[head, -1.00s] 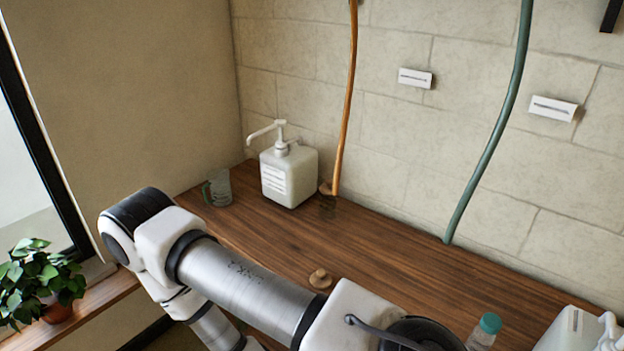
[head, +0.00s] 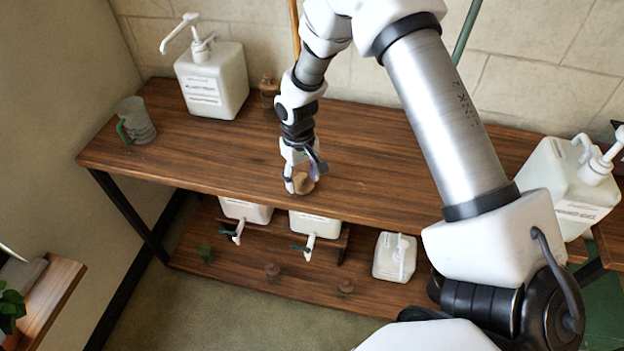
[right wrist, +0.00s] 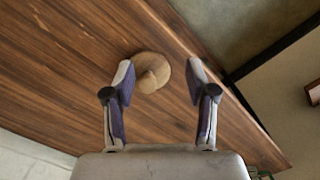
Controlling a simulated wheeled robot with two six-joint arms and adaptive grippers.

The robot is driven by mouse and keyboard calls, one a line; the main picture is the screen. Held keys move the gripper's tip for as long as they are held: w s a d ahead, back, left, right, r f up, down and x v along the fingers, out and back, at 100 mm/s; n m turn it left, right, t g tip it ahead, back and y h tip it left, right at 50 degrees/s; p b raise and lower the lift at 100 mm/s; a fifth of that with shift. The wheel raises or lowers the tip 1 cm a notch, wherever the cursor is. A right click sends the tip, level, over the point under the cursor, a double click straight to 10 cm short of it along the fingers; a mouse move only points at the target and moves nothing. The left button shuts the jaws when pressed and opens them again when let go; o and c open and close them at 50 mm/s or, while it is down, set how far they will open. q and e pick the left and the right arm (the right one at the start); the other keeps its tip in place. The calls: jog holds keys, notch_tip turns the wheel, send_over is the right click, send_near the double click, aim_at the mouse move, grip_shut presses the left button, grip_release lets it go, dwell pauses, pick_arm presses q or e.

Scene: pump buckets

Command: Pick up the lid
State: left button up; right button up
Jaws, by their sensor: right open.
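The lid (head: 303,184) is a small round tan wooden disc with a knob. It lies on the wooden tabletop near its front edge and also shows in the right wrist view (right wrist: 152,70). My right gripper (head: 304,177) points down at the lid, its fingers spread. In the right wrist view my right gripper (right wrist: 160,73) is open, with the lid between and just beyond the fingertips, nearer the left finger. I cannot tell whether a finger touches the lid. My left gripper is not in view.
A white pump bucket (head: 213,82) and a glass mug (head: 134,121) stand at the tabletop's left. Another pump bucket (head: 570,190) stands at the right. A brown stoppered item (head: 269,90) is at the back. Several white containers (head: 394,257) sit on the lower shelf (head: 235,265). The tabletop (head: 375,160) around the lid is mostly clear.

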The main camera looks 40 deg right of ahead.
aim_at(303, 176)
jog(key=shift+t, duration=0.3)
jog(key=w+r, duration=0.1)
jog(key=w+d+r, duration=0.1)
jog(key=w+r, duration=0.1)
jog(key=shift+w+d+r, duration=0.1)
jog(key=shift+w+r, duration=0.1)
jog(key=f, duration=0.2)
jog(key=f+p, duration=0.1)
jog(key=f, duration=0.1)
jog(key=d+f, duration=0.1)
jog(key=f, duration=0.2)
jog(key=shift+s+p, duration=0.3)
jog(key=shift+p, duration=0.05)
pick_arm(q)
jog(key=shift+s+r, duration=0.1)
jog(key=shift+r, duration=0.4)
pick_arm(e)
jog(key=shift+a, duration=0.1)
jog(key=c, duration=1)
